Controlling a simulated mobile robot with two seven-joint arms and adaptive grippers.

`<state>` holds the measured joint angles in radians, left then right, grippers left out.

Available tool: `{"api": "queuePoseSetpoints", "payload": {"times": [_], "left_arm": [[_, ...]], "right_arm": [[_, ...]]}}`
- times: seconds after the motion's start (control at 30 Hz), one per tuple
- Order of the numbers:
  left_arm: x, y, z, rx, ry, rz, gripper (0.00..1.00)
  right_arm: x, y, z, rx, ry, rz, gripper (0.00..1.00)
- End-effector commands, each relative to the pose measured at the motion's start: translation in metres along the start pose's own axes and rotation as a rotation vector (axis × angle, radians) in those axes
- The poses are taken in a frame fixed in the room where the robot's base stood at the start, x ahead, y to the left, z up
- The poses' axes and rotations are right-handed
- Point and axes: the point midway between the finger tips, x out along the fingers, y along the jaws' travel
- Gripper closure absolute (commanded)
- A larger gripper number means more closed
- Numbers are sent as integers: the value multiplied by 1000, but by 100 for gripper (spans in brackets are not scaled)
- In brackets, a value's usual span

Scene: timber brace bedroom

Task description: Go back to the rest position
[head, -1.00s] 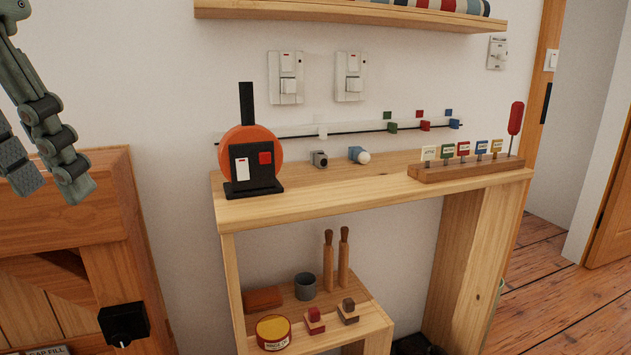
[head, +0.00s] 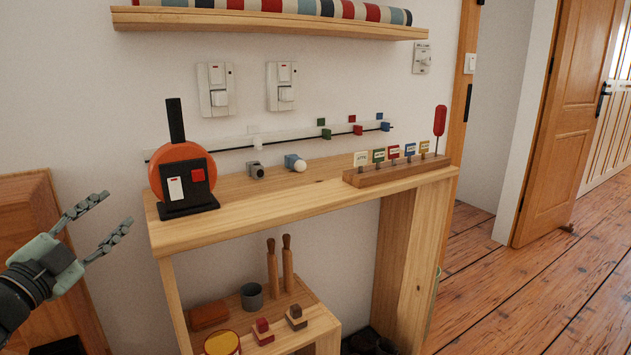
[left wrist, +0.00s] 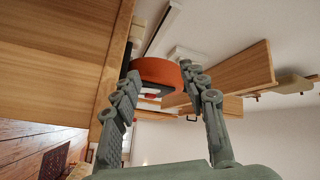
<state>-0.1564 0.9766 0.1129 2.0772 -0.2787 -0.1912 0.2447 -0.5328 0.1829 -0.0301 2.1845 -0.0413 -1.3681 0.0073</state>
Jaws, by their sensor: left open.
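My left gripper (head: 100,225) is at the left of the head view, left of the wooden console table (head: 250,221). Its two jointed fingers are spread apart with nothing between them. In the left wrist view the open fingers (left wrist: 165,105) frame a round orange device (left wrist: 158,73), which lies beyond them. The same orange device (head: 183,170), with a black base, a white switch and a red button, stands on the table's left end, apart from the gripper. My right gripper is not in view.
A wooden rack with coloured tags (head: 398,173) and a red-handled screwdriver (head: 439,119) stands on the table's right end. A grey part (head: 256,170) and a blue-white part (head: 294,162) lie mid-table. A wall shelf (head: 270,24) hangs above. Plank floor (head: 520,290) is open at right.

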Motion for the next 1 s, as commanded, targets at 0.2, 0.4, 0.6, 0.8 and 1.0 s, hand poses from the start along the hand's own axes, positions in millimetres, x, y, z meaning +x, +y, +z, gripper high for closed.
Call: {"api": "queuePoseSetpoints", "payload": {"times": [0.2, 0.4, 0.6, 0.8, 1.0], "left_arm": [[-60, 117, 109, -262, -455, 57, 57], [-146, 236, 153, -441, -824, 189, 57], [-244, 346, 145, -591, -1143, 378, 57], [-314, 412, 113, -683, -1340, 542, 57], [-325, 421, 106, -697, -1370, 570, 57]], "right_arm": [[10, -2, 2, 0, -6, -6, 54], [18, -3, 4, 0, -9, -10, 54], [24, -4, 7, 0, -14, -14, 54], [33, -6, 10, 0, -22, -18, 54], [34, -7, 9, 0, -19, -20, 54]]}}
